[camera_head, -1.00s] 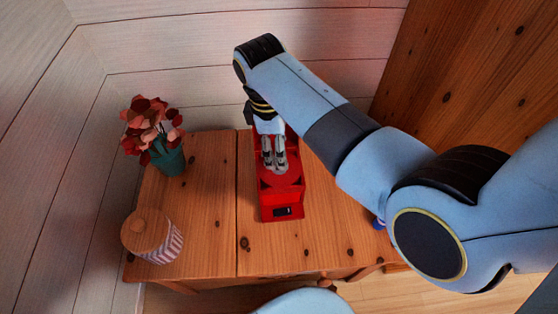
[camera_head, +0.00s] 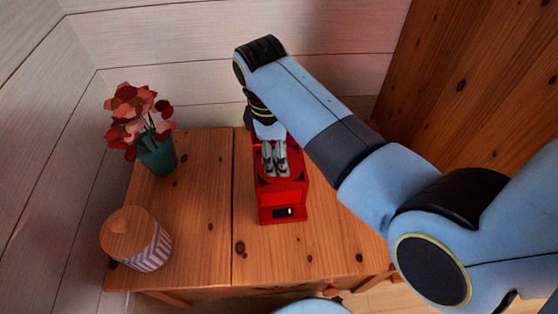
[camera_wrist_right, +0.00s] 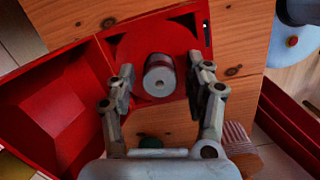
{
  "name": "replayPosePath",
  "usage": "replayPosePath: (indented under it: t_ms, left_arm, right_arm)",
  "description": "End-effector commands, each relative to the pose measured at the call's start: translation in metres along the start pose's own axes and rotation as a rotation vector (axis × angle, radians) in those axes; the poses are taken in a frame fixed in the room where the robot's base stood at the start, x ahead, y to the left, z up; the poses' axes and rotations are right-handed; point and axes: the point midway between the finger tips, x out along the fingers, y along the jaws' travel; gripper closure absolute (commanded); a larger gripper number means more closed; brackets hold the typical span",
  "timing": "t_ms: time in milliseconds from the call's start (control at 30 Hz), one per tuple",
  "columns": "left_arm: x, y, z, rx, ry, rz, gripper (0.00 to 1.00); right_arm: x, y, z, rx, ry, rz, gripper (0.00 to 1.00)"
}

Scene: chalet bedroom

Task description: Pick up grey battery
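The grey battery (camera_wrist_right: 159,76) shows in the right wrist view as a short grey cylinder, seen end-on, on the round red plate of a red scale (camera_head: 283,209). In the head view I cannot make out the battery behind the fingers. My right gripper (camera_head: 275,171) is over the red plate, pointing down. In the right wrist view its two fingers stand apart, one on each side of the battery, with a visible gap to it. My left gripper is not in view.
The scale stands on a wooden table (camera_head: 205,217) against a plank wall. A teal vase (camera_head: 159,157) with red flowers and a striped jar with a wooden lid (camera_head: 126,231) stand on the left. The tabletop between them and the scale is clear.

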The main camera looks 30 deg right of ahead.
Motion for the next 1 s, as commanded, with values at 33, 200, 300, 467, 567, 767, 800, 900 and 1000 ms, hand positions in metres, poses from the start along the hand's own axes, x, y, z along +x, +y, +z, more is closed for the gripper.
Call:
replayPosePath:
  t_ms: [33,200,300,467,567,767,800,900,1000]
  left_arm:
    - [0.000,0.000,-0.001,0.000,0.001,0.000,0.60]
    - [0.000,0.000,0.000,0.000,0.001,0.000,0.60]
    - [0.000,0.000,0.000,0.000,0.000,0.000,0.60]
    - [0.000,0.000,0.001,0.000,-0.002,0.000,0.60]
    - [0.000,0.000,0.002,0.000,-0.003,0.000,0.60]
    - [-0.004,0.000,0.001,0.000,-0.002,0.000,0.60]
    - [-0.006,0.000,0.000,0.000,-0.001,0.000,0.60]
    - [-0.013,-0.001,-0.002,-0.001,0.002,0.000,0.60]
    - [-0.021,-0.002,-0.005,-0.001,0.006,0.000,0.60]
  right_arm:
    - [0.000,0.000,0.000,0.000,0.000,0.000,0.56]
    - [0.000,0.000,0.000,0.000,0.000,0.000,0.79]
    - [0.000,0.000,0.000,0.000,-0.001,0.000,0.92]
    - [0.000,0.000,0.000,0.000,-0.001,0.000,1.00]
    - [0.000,0.000,0.000,0.000,-0.001,0.000,1.00]
    - [-0.009,0.000,0.001,0.000,0.000,0.001,1.00]
    - [-0.014,0.000,0.001,0.000,0.001,0.001,1.00]
    - [-0.029,0.001,0.003,0.000,0.002,0.002,1.00]
    - [-0.048,0.001,0.006,0.000,0.002,0.003,1.00]
